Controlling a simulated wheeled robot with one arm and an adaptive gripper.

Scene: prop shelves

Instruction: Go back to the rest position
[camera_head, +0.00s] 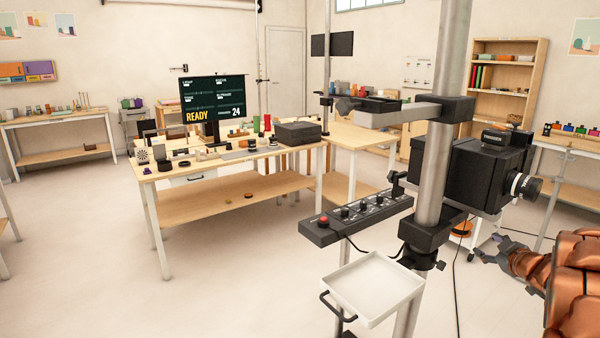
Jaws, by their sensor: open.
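My gripper (488,250) shows at the lower right of the head view, at the end of my copper-coloured arm. Its grey fingers point left and are apart, with nothing seen between them. It is in the air below the black box camera (485,172) and right of the metal stand (433,170). Part of my arm runs out of the picture at the right edge.
A white tray (372,287) and a black control panel with a red button (322,222) are fixed near the stand. A cable hangs near my gripper. A wooden workbench (230,167) with a screen (213,103) stands further back. The floor at left is clear.

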